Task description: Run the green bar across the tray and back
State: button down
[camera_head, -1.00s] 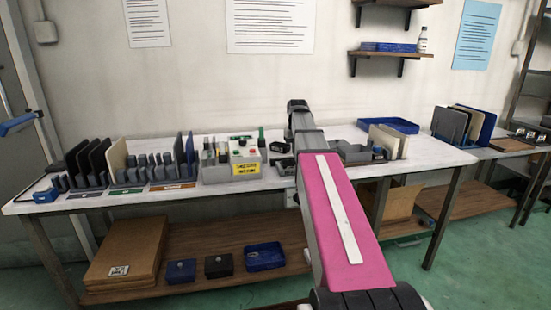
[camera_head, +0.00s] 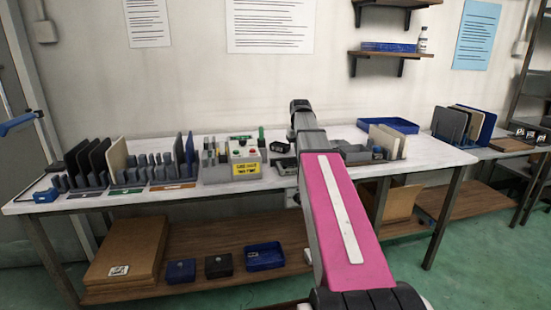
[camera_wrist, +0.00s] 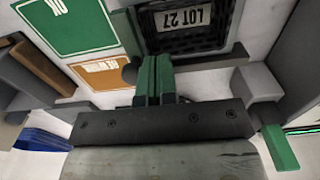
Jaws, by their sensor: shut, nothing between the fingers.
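In the wrist view my gripper (camera_wrist: 155,62) shows two green-faced fingers closed together, with nothing between them. A dark, textured tray-like piece (camera_wrist: 158,38) with a "LOT 27" label lies beyond the fingertips. A green piece (camera_wrist: 281,148) sticks out from a grey block at the right; I cannot tell whether it is the green bar. In the head view a green upright piece (camera_head: 261,134) and a green lying piece (camera_head: 240,137) are by the control box. My arm hides part of the bench there, and the fingers cannot be made out in that view.
The control box (camera_head: 246,169) with a yellow label stands left of my arm. Left of it are slotted racks with panels (camera_head: 118,155). A blue tray (camera_head: 412,130) and another rack (camera_head: 388,145) are at the right. Green (camera_wrist: 68,25) and orange (camera_wrist: 105,75) labels lie near my gripper.

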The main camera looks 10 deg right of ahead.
jog(key=shift+a, duration=0.25)
notch_tip(320, 180, up, 7)
dwell(0.9)
